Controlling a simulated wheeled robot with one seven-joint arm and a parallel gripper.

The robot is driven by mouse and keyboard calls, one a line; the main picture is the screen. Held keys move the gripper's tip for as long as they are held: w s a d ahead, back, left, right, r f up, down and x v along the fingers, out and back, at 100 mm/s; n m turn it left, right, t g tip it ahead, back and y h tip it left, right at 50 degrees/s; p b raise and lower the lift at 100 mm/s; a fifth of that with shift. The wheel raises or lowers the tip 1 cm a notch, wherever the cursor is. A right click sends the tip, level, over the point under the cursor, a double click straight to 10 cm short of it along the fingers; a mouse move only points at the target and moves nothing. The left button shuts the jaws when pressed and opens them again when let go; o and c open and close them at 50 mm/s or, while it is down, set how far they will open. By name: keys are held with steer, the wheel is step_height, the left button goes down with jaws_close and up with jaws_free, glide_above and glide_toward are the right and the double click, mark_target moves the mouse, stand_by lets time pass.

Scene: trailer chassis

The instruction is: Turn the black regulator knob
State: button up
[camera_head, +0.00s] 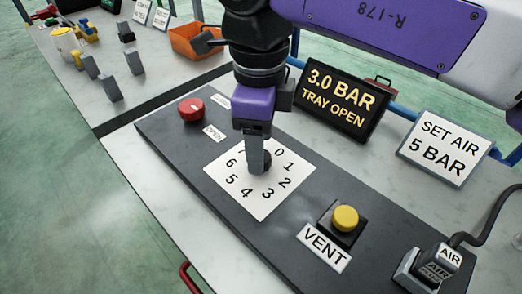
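The black regulator knob (267,166) is at the middle of a white square dial plate (237,194) marked with numbers. It is mostly hidden behind my gripper's finger, so its pointing direction does not show. My gripper (258,166) points down over the dial with its fingertips at the knob. Only one grey finger shows clearly, so I cannot tell whether the fingers are closed on the knob. A black display (340,97) behind reads "3.0 BAR TRAY OPEN". A sign (443,146) to its right reads "SET AIR 5 BAR".
On the same dark panel (200,185) are a red knob (191,109) by an "OPEN" label, a yellow button (345,217) by a "VENT" label, and an "AIR" plug (437,262) with a black cable. An orange bin (190,45) and several small parts are at the upper left.

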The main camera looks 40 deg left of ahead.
steer(key=shift+f, duration=1.2)
jaws_close()
steer(key=shift+m, duration=0.3)
